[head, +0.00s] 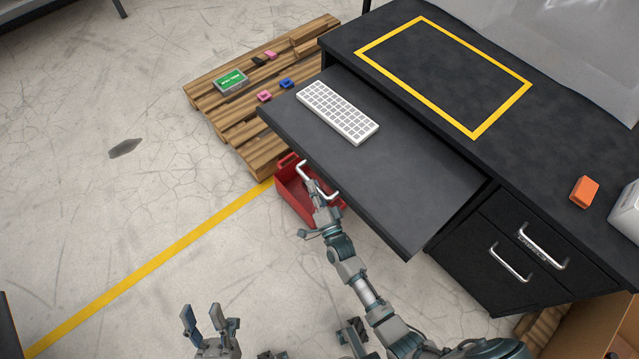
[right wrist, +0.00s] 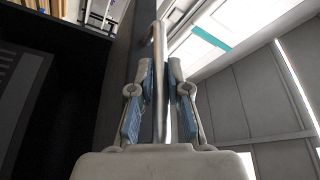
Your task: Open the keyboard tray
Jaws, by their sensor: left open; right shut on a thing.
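The black keyboard tray (head: 400,185) stands well out from under the black desk (head: 570,150), with a white keyboard (head: 337,112) lying on it. A pale metal handle (head: 304,170) is at the tray's front edge. My right gripper (head: 319,190) is shut on this handle. In the right wrist view, the handle's bar (right wrist: 159,50) runs between the blue-padded fingers of my right gripper (right wrist: 161,98). My left gripper (head: 210,318) is open and empty over the floor at the bottom, apart from the tray.
A red bin (head: 283,182) sits on the floor below the tray's front edge. A wooden pallet (head: 240,130) with small items lies at the tray's left. Two drawers with handles (head: 510,262) are at the right. An orange block (head: 584,191) lies on the desk. Floor at left is mostly clear.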

